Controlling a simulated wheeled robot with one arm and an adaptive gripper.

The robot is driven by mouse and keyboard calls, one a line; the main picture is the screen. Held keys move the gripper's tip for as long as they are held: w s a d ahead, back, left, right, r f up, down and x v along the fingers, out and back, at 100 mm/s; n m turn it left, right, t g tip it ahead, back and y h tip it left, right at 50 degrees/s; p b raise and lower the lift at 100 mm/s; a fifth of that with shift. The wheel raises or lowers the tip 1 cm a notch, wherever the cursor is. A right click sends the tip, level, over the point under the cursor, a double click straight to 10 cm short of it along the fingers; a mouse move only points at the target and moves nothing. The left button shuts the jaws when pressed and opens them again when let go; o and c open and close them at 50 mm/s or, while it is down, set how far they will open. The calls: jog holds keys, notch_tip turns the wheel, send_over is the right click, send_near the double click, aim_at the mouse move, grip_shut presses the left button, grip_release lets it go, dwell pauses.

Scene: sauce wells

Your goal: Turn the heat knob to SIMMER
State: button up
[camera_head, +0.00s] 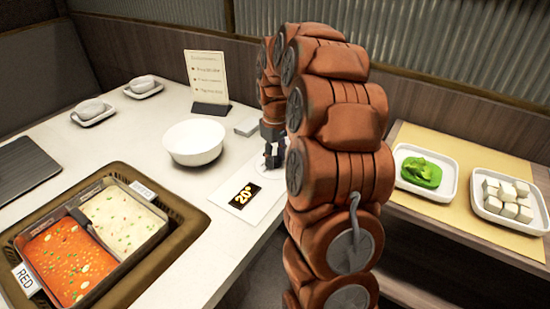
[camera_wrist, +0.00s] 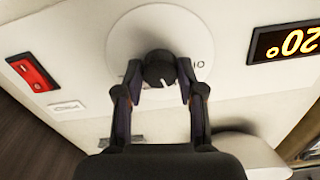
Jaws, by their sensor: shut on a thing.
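The heat knob (camera_wrist: 158,67) is a small black knob with a white pointer mark. It stands on a round white dial (camera_wrist: 125,42) in the wrist view. The pointer points down and slightly right in that view. Part of the dial's lettering shows at the right, but my gripper hides most of it and I cannot read SIMMER. My gripper (camera_wrist: 160,90) is shut on the knob, one finger on each side. In the head view my gripper (camera_head: 273,158) reaches down onto the panel, and the knob is hidden there. A display (camera_head: 243,196) reads 20°; it shows upside down in the wrist view (camera_wrist: 286,43).
A red switch (camera_wrist: 33,72) and a white label (camera_wrist: 67,107) lie left of the dial in the wrist view. A white bowl (camera_head: 194,143) stands close left of my gripper. A two-part pot (camera_head: 160,240) sits at front left. Two food trays (camera_head: 450,185) are right.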

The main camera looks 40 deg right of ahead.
aim_at(275, 159)
jog(key=m, duration=0.3)
jog(key=shift+m, duration=0.4)
jog(key=shift+m+b, duration=0.3)
jog(key=shift+m, duration=1.5)
jog(key=o, duration=1.1)
jog(key=shift+o, duration=0.2)
notch_tip(275, 159, up, 12)
